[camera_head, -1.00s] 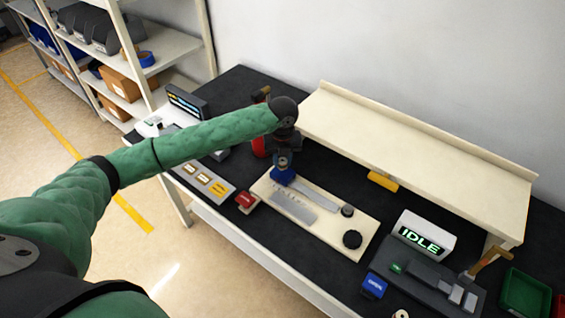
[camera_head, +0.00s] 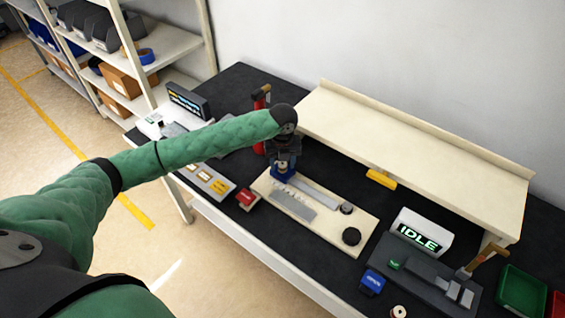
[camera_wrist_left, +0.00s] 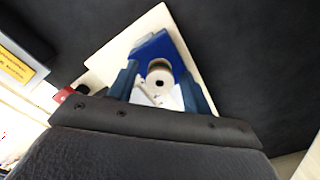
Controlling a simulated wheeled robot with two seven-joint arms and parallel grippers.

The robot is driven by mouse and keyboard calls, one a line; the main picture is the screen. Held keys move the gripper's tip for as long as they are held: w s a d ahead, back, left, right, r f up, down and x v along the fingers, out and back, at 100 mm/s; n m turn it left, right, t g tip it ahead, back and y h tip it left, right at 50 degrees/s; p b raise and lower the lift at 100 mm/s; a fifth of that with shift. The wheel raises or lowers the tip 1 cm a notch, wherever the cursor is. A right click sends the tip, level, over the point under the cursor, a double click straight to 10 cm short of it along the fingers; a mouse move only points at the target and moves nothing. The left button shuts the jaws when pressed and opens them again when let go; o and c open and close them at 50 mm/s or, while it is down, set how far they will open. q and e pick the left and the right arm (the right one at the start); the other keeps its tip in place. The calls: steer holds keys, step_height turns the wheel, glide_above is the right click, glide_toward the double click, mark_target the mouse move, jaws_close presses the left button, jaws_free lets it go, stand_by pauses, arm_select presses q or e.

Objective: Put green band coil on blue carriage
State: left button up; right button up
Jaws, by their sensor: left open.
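The blue carriage (camera_head: 278,176) sits at the far left end of the rail on the pale board. A pale coil (camera_head: 283,165) stands at the carriage; in the left wrist view the coil (camera_wrist_left: 159,76) shows its round face and dark hole, with a dark reddish-green band along its upper edge. The band's colour is hard to tell. My left gripper (camera_wrist_left: 160,88) is open, its two blue-grey fingers on either side of the coil with visible gaps. The blue carriage (camera_wrist_left: 152,48) shows behind the coil. My right gripper is not in view.
The pale board (camera_head: 325,236) carries a grey plate and dark knobs. A red button box (camera_head: 247,198) lies left of it. A cream shelf (camera_head: 420,165) stands behind. An IDLE display (camera_head: 422,232), a blue box (camera_head: 372,282) and another pale coil (camera_head: 399,311) are to the right.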

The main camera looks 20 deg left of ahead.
mark_target(282, 163)
arm_select(q)
steer(key=shift+r, duration=0.15)
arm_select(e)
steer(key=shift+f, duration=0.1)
arm_select(q)
steer(key=shift+r, duration=0.25)
step_height(282, 163, up, 2)
steer(key=shift+b, duration=0.75)
step_height(282, 163, up, 9)
steer(key=b, duration=0.3)
steer(key=shift+r, duration=0.2)
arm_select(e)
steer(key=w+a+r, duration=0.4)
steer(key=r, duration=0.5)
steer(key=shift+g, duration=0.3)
